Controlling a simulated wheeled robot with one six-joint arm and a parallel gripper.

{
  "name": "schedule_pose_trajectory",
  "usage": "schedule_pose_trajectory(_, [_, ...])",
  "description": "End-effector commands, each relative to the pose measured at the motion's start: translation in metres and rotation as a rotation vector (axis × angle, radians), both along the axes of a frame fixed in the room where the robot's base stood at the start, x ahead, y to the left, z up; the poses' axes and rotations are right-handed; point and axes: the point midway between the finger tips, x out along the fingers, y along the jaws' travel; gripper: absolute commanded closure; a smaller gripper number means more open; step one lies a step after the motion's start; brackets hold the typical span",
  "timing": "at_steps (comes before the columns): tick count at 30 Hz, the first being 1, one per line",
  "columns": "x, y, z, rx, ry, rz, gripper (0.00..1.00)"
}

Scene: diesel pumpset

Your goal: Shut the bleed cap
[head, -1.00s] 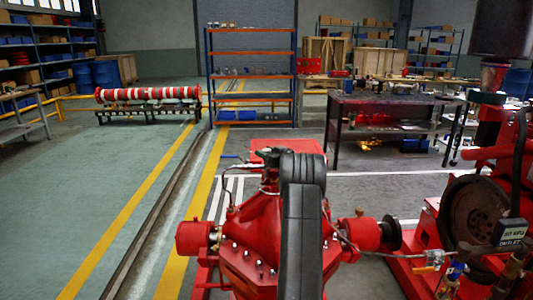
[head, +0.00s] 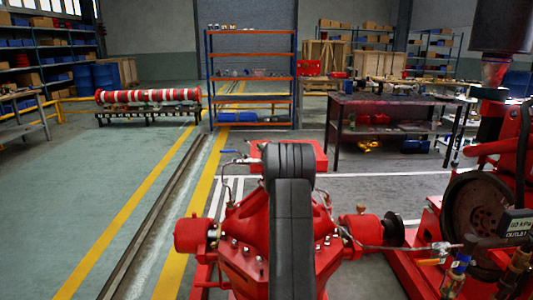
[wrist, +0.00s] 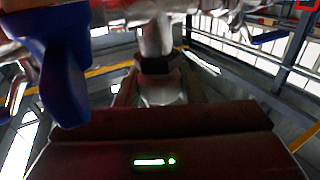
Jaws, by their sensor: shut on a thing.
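In the wrist view a dark hexagonal cap (wrist: 155,66), which I take for the bleed cap, sits on a pale metal stem. My gripper (wrist: 158,88) is shut on it, with one dark finger on each side. The image is blurred, so how far the cap is down on its seat cannot be told. In the head view my dark arm stands in front of the red pump (head: 240,235) and hides the gripper and the cap.
A blue lever (wrist: 62,75) hangs close on the left in the wrist view; a blue handle (head: 230,152) shows left of my arm in the head view. A red engine with a wheel (head: 480,215) stands at right. Floor at left is clear.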

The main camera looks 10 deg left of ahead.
Motion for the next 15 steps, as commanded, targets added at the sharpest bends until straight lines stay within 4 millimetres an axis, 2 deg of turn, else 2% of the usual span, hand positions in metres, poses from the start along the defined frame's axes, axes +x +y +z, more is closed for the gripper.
schedule_pose_trajectory(15, [0.0009, -0.0009, 0.0046, 0.003, -0.017, -0.144, 0.87])
